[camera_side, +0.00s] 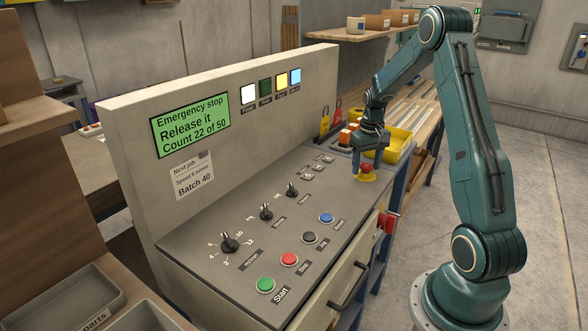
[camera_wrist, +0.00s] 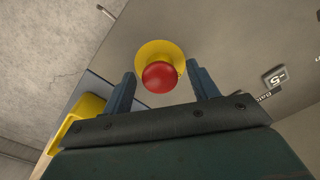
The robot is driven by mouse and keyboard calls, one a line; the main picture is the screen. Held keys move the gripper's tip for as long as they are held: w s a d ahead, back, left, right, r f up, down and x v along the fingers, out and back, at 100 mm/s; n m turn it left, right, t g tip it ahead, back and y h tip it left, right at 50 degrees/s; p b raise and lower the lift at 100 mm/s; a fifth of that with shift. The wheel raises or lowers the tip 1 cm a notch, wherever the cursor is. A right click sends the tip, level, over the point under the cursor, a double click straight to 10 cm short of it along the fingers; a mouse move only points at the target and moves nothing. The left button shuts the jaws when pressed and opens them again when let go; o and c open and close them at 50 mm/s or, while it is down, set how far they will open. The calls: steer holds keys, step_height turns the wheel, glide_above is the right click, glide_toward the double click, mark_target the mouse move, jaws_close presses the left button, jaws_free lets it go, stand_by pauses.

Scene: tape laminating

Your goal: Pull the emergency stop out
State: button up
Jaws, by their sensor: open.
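The emergency stop is a red mushroom button on a yellow disc, at the far right end of the sloped control panel (camera_side: 240,240). In the side view its red head (camera_side: 367,168) shows just under my gripper (camera_side: 369,158). In the wrist view the red head (camera_wrist: 159,77) sits in front of my gripper (camera_wrist: 162,75), between the two blue fingers. The fingers are open, with a gap on each side of the head. The green display (camera_side: 190,124) reads "Emergency stop, Release it, Count 22 of 50".
Three dark knobs (camera_side: 266,212) and several coloured push buttons (camera_side: 289,259) stand on the panel. The upright back panel (camera_side: 130,120) bounds the far side.

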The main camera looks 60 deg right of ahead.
mark_target(367, 164)
steer(key=shift+f, duration=0.55)
jaws_close()
steer(key=shift+r, duration=1.2)
jaws_free()
step_height(367, 164, up, 14)
steer(key=shift+f, duration=0.1)
